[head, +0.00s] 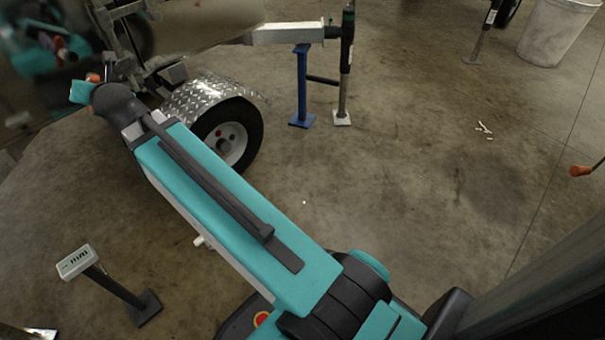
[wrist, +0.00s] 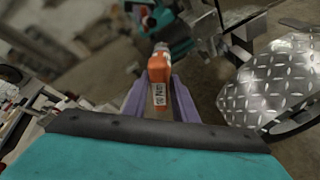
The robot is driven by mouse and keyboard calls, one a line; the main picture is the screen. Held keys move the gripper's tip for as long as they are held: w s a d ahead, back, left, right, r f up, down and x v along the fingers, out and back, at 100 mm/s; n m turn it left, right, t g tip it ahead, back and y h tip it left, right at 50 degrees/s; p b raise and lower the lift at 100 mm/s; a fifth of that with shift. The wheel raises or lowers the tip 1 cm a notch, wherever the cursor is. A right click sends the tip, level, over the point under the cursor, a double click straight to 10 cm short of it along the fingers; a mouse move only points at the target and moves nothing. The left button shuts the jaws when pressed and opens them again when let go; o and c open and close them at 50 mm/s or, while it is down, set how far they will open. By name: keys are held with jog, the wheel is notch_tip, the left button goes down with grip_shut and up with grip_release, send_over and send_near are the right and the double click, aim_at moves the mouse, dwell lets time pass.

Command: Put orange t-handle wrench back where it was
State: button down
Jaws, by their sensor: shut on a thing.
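The orange t-handle wrench (wrist: 159,93) is between the two purple fingers of my gripper (wrist: 158,80) in the wrist view, and the gripper is shut on it. Its orange end carries a white label that seems to read "90 Nm". The rest of the wrench is mostly hidden or too small to make out. In the head view a small bit of orange (head: 93,77) shows at the end of my arm, at the upper left by the trailer. The fingers are hidden there.
The trailer's wheel (head: 228,146) and diamond-plate fender (head: 205,95) are close to my arm's end; the fender (wrist: 268,85) is right in the wrist view. A blue stand (head: 302,85) supports the trailer tongue. A labelled post (head: 77,262) stands lower left.

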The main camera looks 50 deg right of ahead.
jog(key=shift+d, duration=0.25)
jog(key=shift+w+r, duration=0.15)
